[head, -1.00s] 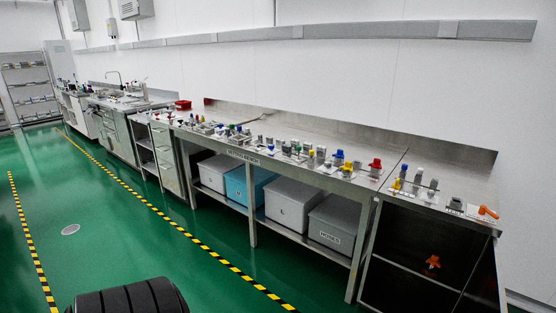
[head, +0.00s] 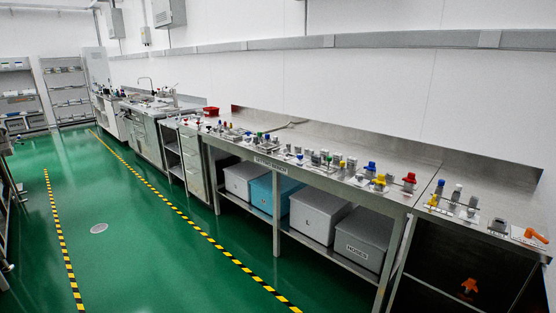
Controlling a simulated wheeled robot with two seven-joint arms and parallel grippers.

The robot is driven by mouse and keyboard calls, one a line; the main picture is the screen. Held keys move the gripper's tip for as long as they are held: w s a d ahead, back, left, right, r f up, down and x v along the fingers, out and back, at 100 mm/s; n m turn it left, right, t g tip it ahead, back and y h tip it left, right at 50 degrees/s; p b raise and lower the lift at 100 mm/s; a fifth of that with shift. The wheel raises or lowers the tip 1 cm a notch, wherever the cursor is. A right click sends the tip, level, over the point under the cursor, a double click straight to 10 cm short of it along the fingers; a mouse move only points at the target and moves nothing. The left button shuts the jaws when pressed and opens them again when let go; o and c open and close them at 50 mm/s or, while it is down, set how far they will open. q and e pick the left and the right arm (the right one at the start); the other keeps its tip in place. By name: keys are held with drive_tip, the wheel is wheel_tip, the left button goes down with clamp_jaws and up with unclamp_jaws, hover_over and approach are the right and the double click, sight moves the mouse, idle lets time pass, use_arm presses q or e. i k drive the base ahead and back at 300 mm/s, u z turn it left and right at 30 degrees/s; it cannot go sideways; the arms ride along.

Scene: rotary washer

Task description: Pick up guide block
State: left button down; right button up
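A long steel workbench (head: 330,150) runs along the wall, with a row of small parts on its top. The parts are too small for me to tell which one is the guide block. Near the right end stand a grey block (head: 498,226), an orange part (head: 536,236), grey cylindrical parts (head: 472,205) and a blue-topped part (head: 439,187). Further left are a red-topped part (head: 409,181) and yellow parts (head: 379,181). Neither of my grippers is in view.
Grey bins (head: 319,217) and a blue bin (head: 267,193) sit on the bench's lower shelf. An orange part (head: 469,287) is under the right end. Green floor (head: 150,245) with yellow-black stripes is open before the bench. Shelves (head: 70,90) stand far left.

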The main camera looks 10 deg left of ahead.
sight(314, 158)
drive_tip(key=u, duration=0.75)
drive_tip(key=i, duration=3.2)
drive_tip(key=z, duration=0.65)
